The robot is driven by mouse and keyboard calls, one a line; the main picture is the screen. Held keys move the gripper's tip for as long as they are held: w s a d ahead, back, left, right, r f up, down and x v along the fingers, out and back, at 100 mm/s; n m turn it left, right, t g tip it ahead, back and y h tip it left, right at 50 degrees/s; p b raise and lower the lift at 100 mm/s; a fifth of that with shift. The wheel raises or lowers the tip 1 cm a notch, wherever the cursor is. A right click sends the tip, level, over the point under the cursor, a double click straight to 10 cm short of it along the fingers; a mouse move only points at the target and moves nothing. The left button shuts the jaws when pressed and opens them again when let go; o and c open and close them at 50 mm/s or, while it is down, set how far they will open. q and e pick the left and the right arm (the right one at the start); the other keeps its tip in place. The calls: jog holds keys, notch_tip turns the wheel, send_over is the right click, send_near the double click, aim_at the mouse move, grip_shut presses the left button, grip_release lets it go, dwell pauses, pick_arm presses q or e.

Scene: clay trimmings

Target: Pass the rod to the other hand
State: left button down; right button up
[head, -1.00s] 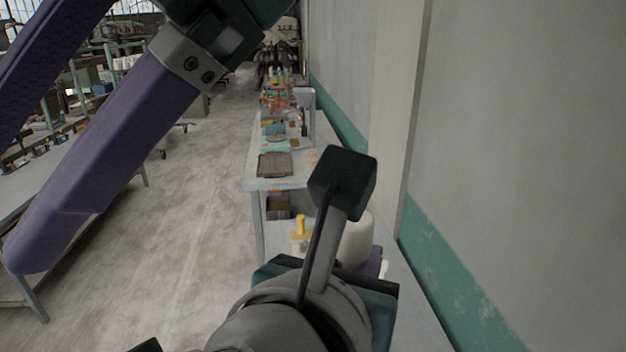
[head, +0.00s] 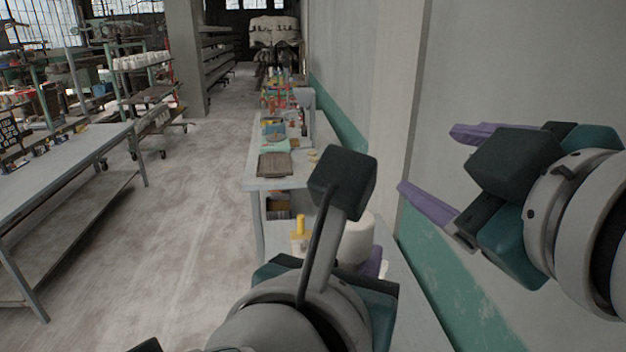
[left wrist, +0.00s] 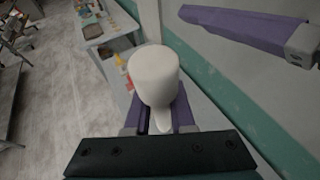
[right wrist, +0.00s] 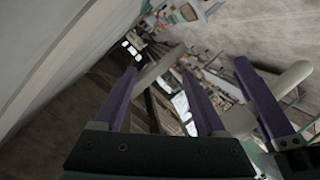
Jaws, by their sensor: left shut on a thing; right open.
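The rod is a thick, pale white cylinder (left wrist: 153,78) in the left wrist view, with a narrower part running back between the fingers. My left gripper (left wrist: 160,112) is shut on that narrower part. In the head view the rod (head: 356,238) is partly hidden behind my left wrist, and only a bit of purple finger shows. My right gripper (head: 428,162) is open and empty at the right, by the wall, apart from the rod. In the right wrist view its two fingers (right wrist: 162,72) are spread, and the rod (right wrist: 292,78) lies right of them, beside a left finger.
A long grey workbench (head: 252,180) runs along the wall, with a brown tray (head: 274,164) and small items. A yellow-topped object (head: 300,232) stands near the rod in the picture. Another table (head: 75,160) is at the left. The floor between is clear. The wall (head: 530,60) is at the right.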

jog(key=s+d+f+m+g, duration=0.3)
jog(key=s+f, duration=0.5)
jog(key=s, duration=0.3)
jog(key=s+d+f+m+g, duration=0.3)
jog(key=s+f+g, duration=0.5)
jog(key=s, duration=0.3)
jog(key=shift+m+g+h, duration=0.3)
jog(key=shift+m+h, duration=0.1)
jog(key=shift+m, duration=0.5)
jog(key=shift+f, duration=0.1)
